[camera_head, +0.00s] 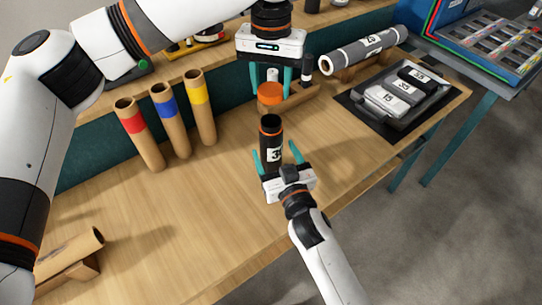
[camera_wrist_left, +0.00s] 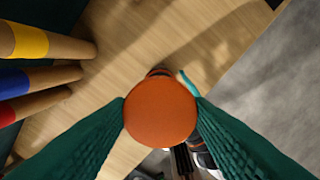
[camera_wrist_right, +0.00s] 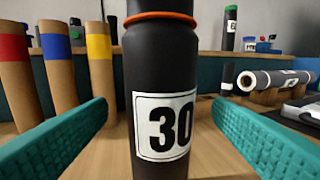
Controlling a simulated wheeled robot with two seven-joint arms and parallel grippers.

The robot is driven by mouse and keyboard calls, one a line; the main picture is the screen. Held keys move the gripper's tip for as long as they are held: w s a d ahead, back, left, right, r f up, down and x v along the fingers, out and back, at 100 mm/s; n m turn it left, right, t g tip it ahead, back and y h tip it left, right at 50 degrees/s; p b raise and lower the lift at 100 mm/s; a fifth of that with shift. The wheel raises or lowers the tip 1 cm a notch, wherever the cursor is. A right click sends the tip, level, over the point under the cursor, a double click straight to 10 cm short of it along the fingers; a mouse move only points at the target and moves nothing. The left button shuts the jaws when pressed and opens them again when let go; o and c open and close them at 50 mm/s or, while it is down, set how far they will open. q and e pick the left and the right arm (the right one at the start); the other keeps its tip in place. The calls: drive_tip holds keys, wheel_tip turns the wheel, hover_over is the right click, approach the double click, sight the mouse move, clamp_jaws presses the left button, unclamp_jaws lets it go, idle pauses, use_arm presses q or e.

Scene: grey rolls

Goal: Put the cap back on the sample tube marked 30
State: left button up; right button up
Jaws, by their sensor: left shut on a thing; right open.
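The dark sample tube (camera_head: 270,131) stands upright on the bench, with an orange ring near its top. The right wrist view shows its white label marked 30 (camera_wrist_right: 165,126); its top is cut off there. My left gripper (camera_head: 270,90) points down and is shut on the orange cap (camera_head: 270,97). The cap is above the tube with a small gap in the head view. In the left wrist view the cap (camera_wrist_left: 160,112) hides most of the tube. My right gripper (camera_head: 277,155) is open low at the tube, with one finger toward each side of it.
Cardboard tubes with red, blue and yellow bands (camera_head: 163,108) stand to the left. A grey roll marked 28 (camera_head: 362,51) and a black tray (camera_head: 352,99) with labelled pieces are at the right. A cardboard roll (camera_head: 70,252) lies at front left.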

sight(271, 103)
drive_tip(key=shift+x, duration=1.7)
drive_tip(key=shift+c, duration=0.5)
drive_tip(key=c, duration=1.3)
use_arm(q)
drive_tip(key=shift+f, duration=2.45)
use_arm(e)
drive_tip(key=shift+c, duration=0.2)
use_arm(q)
drive_tip(key=shift+f, duration=0.9)
drive_tip(key=shift+f, duration=0.55)
